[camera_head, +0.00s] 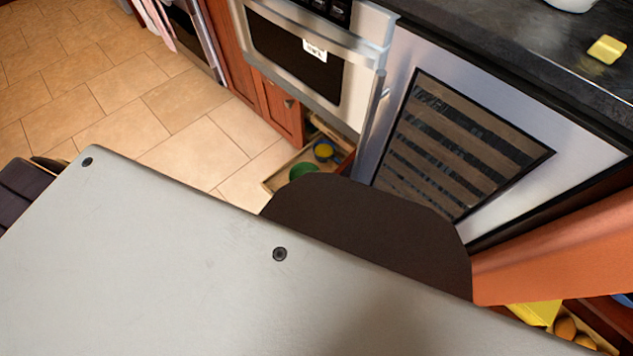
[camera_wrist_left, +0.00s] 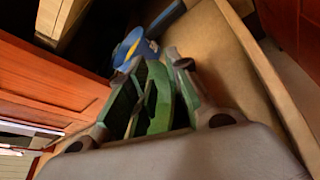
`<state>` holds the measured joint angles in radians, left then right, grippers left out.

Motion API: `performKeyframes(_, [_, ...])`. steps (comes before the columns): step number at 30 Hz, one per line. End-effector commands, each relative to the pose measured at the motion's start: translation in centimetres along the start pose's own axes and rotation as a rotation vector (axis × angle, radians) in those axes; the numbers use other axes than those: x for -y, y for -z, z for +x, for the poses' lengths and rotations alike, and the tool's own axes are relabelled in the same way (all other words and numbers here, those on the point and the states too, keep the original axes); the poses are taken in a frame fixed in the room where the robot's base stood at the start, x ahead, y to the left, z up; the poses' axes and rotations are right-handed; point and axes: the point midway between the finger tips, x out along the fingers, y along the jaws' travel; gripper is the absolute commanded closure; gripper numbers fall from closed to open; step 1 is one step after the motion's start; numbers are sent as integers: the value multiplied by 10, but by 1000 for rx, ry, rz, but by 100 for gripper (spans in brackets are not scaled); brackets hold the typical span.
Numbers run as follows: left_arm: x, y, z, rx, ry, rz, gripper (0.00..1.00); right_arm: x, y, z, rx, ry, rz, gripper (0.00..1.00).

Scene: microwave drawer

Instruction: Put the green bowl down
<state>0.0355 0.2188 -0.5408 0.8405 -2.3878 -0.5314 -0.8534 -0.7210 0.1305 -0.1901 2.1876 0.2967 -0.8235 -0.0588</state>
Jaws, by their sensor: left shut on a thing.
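The green bowl (camera_head: 303,171) shows as a small green patch in the open drawer (camera_head: 271,183) below the microwave in the head view. In the left wrist view the green bowl (camera_wrist_left: 161,105) is tilted nearly on edge between the fingers of my left gripper (camera_wrist_left: 154,64), which is shut on it. The bowl is inside the drawer's outline, near its wooden floor. I cannot tell whether it touches the floor. In the head view my left gripper is hidden. My right gripper is in neither view.
A blue and yellow item (camera_head: 324,151) lies deeper in the drawer; it also shows beyond my fingertips in the wrist view (camera_wrist_left: 131,47). The microwave (camera_head: 310,60) is above. A glass-fronted appliance (camera_head: 450,150) stands to the right. Tiled floor (camera_head: 130,110) is clear at left.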

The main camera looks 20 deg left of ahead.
Motion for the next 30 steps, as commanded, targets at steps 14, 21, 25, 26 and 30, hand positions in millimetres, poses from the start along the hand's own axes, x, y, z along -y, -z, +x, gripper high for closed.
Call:
performKeyframes(14, [1,2,1,2,-1,0,100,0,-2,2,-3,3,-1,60])
performKeyframes(21, [2,4,1,-1,0,0,60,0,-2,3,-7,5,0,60])
performKeyframes(25, [2,4,1,-1,0,-1,59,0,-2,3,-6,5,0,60])
performKeyframes(26, [2,4,1,-1,0,-1,59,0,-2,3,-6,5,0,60])
performKeyframes(30, [2,4,1,-1,0,-1,59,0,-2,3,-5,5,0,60])
